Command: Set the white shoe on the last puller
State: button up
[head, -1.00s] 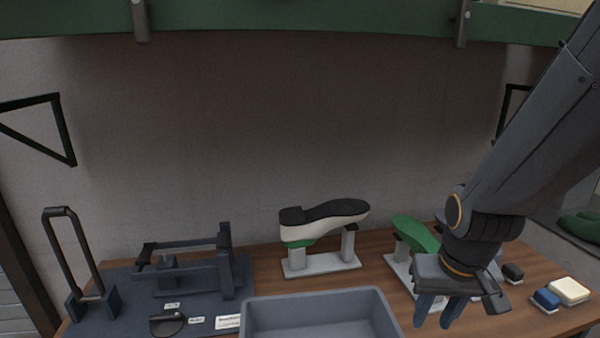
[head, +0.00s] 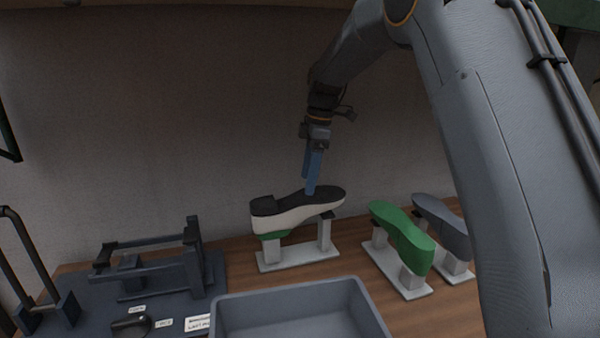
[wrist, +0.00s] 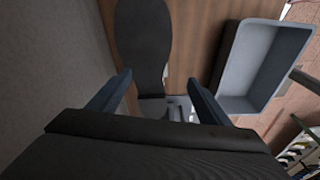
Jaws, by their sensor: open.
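The white shoe (head: 290,217) sits sole up on a green last on a grey stand (head: 298,255), with its black sole (head: 268,205) on top. My gripper (head: 311,190) points down over the middle of the shoe, its blue fingers close to the sole. In the wrist view the gripper (wrist: 160,95) is open, with the dark sole (wrist: 143,45) showing beyond and between the fingers. I cannot tell whether the fingers touch the shoe. The last puller, apparently the dark frame (head: 160,262) on the dark mat at left, holds no shoe.
A grey bin (head: 290,298) stands in front of the shoe's stand. A green last (head: 402,236) and a grey last (head: 442,226) stand on supports to the right. A tall dark hoop (head: 22,262) and labels (head: 164,324) are on the mat.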

aim_at(294, 200)
jog(key=shift+w+a+r+n, duration=0.2)
jog(key=shift+w+a+n, duration=0.35)
jog(key=shift+a+n, duration=0.05)
jog(key=shift+w+a+r+n, duration=0.15)
jog(key=shift+w+a+n, duration=0.35)
jog(key=shift+a+n, duration=0.1)
jog(key=shift+s+a+f+b, duration=0.1)
jog(key=shift+a+f+b, duration=0.25)
jog(key=shift+f+b, duration=1.15)
jog(key=shift+s+a+f+b, duration=0.1)
jog(key=shift+a+f+b, duration=0.35)
jog(key=shift+f, duration=1.9)
jog(key=shift+s+a+f+b, duration=0.1)
jog(key=shift+a+f+b, duration=0.15)
jog(key=shift+f+b, duration=1.3)
jog(key=shift+f+p, duration=0.4)
jog(key=shift+p, duration=0.05)
jog(key=c, duration=1.4)
jog(key=shift+c, duration=0.2)
jog(key=shift+r, duration=0.1)
jog(key=shift+r+p, duration=3.05)
jog(key=shift+r, duration=2.7)
jog(key=shift+g+p, duration=0.6)
jog(key=shift+p, duration=0.2)
